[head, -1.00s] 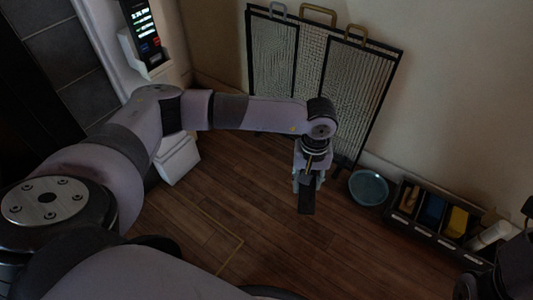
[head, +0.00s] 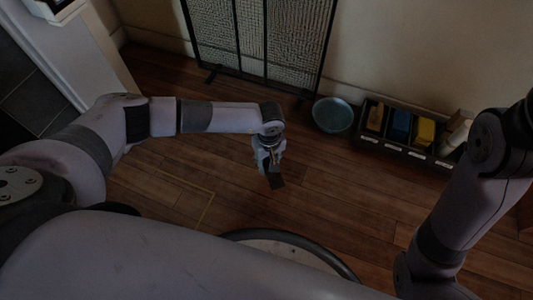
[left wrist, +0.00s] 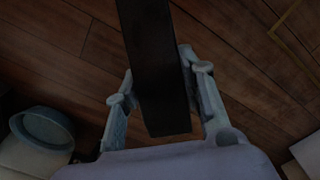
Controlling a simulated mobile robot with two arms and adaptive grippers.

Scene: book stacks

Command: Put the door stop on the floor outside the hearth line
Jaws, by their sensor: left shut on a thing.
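A dark, flat, elongated door stop (head: 275,180) is held in my left gripper (head: 268,160), above the wooden floor. In the left wrist view, the door stop (left wrist: 155,65) lies between the two pale fingers of my left gripper (left wrist: 158,85), which is shut on it. The hearth line, a thin yellow line (head: 206,210) on the floor, lies to the left of the gripper in the head view. It also shows at the upper right of the left wrist view (left wrist: 288,40). My right arm is at the right of the head view, with its gripper not visible.
A black-framed fire screen (head: 265,45) stands against the wall. A round blue-grey bowl (head: 333,115) and a dark divided box (head: 390,148) with blue and yellow items stand along the wall. Floor between the gripper and the box is clear.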

